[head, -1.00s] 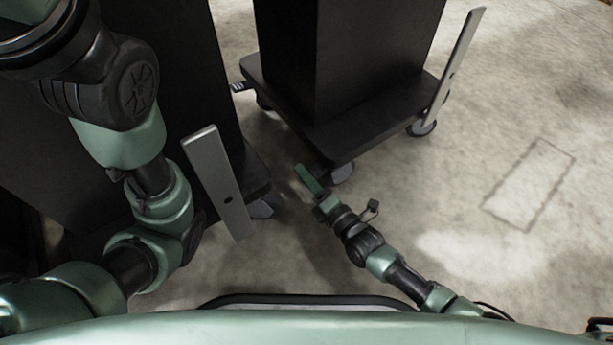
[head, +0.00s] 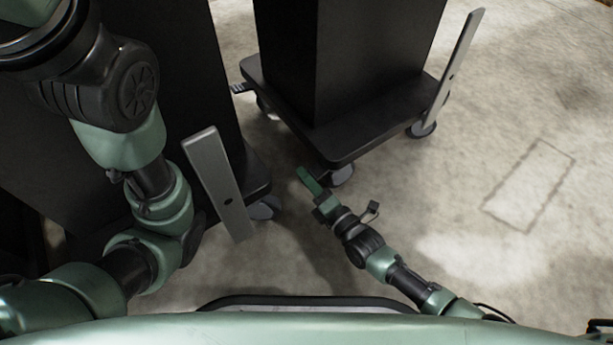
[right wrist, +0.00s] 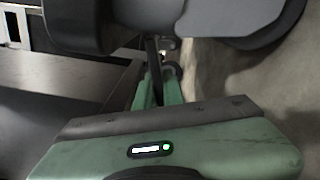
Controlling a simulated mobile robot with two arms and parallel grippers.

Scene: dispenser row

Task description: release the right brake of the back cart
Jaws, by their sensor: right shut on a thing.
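The back cart (head: 285,112) is a tall black block on a dark wheeled base, top middle of the head view. Its near corner has a grey caster (head: 342,173). My right gripper (head: 308,180) is low beside that caster, pointing up and left. In the right wrist view, the gripper's green fingers (right wrist: 158,88) are shut on a thin dark lever (right wrist: 153,55), which looks like the brake by the caster wheel (right wrist: 265,22). The fingers partly hide the lever. My left arm comes in from the left, but its gripper is out of view.
A second black cart (head: 258,176) stands at the left, with its own caster (head: 264,208) and an upright grey metal bar (head: 217,180). Another grey bar (head: 456,65) rises at the back cart's right. The concrete floor at the right is clear.

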